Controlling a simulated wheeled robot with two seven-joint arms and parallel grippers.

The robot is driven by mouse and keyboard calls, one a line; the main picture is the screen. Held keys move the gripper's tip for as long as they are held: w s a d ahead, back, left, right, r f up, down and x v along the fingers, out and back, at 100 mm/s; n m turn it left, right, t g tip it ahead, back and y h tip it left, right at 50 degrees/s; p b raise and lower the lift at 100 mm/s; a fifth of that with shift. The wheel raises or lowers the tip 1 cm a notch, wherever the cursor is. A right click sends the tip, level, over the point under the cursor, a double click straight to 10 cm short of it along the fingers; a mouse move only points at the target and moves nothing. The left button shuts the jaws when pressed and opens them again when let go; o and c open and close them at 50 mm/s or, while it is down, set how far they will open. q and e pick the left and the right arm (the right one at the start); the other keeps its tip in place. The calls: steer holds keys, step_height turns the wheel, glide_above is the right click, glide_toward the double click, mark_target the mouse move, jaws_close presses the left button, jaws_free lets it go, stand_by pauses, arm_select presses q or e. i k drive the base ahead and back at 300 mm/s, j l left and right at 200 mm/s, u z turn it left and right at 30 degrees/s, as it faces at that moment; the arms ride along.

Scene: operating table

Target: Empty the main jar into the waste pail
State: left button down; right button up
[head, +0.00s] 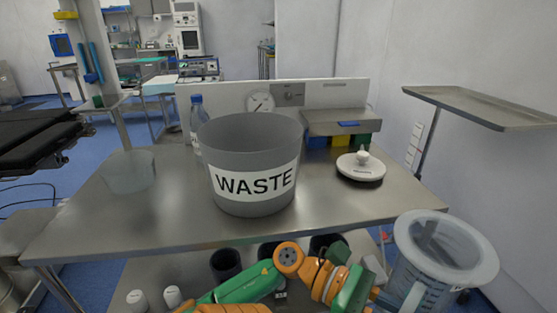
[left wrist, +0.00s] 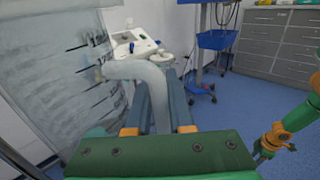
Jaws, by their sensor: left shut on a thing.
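A clear jar with graduation marks (head: 447,262) is at the lower right in the head view, beyond the table's right front edge. It fills the left of the left wrist view (left wrist: 55,75). My left gripper (left wrist: 160,98) is shut on the jar's pale handle (left wrist: 143,72), with a finger on each side. The jar is held clear of the tabletop; I cannot tell what is in it. The grey waste pail (head: 254,160), labelled WASTE, stands upright and open on the table, left of the jar. My right gripper is not in view.
The steel table (head: 120,215) has bare room left and right of the pail. A blue-capped bottle (head: 197,118) stands behind the pail. A white knobbed lid (head: 361,168) lies to its right. A tray on a stand (head: 490,106) juts in at right. Dark cups (head: 225,264) sit on the lower shelf.

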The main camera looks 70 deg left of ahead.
mark_target(252, 159)
steer(key=l+u, duration=0.1)
steer(key=u, duration=0.35)
steer(key=l+u, duration=0.1)
steer(key=u, duration=0.4)
steer(key=l+u, duration=0.1)
steer(key=u, duration=0.35)
steer(key=l+u, duration=0.1)
steer(key=u, duration=0.35)
